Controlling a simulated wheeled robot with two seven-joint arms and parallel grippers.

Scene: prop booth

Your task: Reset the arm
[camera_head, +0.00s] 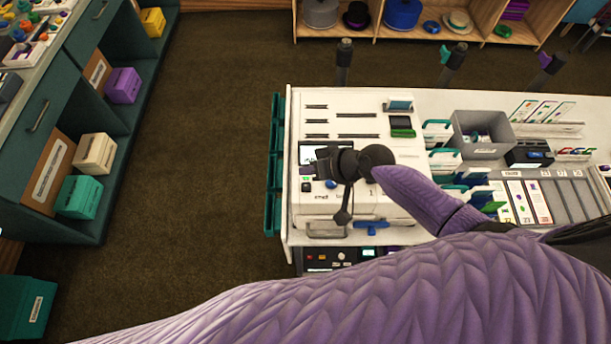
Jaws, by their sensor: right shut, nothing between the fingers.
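My right arm, in a purple knitted sleeve, crosses the lower and right part of the head view. Its black gripper (318,168) is over the front left part of a white machine (362,205) on the table. The gripper looks small and dark and partly covers the machine's small screen. Its fingers are shut with nothing between them. Whether it touches the machine cannot be told. My left gripper is not in view.
Shelves with boxes (94,153) stand left. Brown floor (190,130) between is clear.

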